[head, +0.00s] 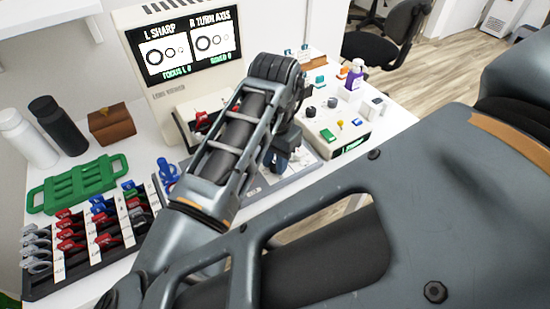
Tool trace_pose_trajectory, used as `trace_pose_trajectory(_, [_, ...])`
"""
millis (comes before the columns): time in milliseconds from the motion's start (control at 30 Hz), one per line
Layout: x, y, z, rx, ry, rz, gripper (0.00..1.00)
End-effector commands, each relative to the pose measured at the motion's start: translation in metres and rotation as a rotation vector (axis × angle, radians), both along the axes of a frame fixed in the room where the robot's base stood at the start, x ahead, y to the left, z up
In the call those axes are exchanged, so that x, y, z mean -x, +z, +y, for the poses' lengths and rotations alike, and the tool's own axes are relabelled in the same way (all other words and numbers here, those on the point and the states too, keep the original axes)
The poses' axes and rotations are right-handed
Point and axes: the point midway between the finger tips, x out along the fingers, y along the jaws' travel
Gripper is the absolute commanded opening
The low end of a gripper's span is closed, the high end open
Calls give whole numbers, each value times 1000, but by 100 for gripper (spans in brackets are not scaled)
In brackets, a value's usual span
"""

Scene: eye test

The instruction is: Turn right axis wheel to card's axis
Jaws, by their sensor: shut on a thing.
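My gripper (281,160) points down over a grey tray (262,191) in front of the lens viewer, largely hidden by my arm. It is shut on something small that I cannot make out. The right axis wheel cannot be told apart here; my arm covers much of that spot. The lens viewer's screen (181,46) reads "L SHARP" on the left and "R TURN AXIS" on the right, with ring pictures below. No card with a readable axis value can be made out. A red piece (202,121) shows at the viewer's front, left of my arm.
A black rack (40,287) of red, blue and grey handled lenses stands front left, near a green tray (75,183). Two bottles (60,127) and a brown box (110,123) stand behind. A button console (336,127) and a purple bottle (354,76) are to the right.

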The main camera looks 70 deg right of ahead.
Motion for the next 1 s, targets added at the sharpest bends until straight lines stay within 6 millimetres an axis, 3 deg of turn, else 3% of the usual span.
trace_pose_trajectory(1000, [0,1,0,1,493,0,0])
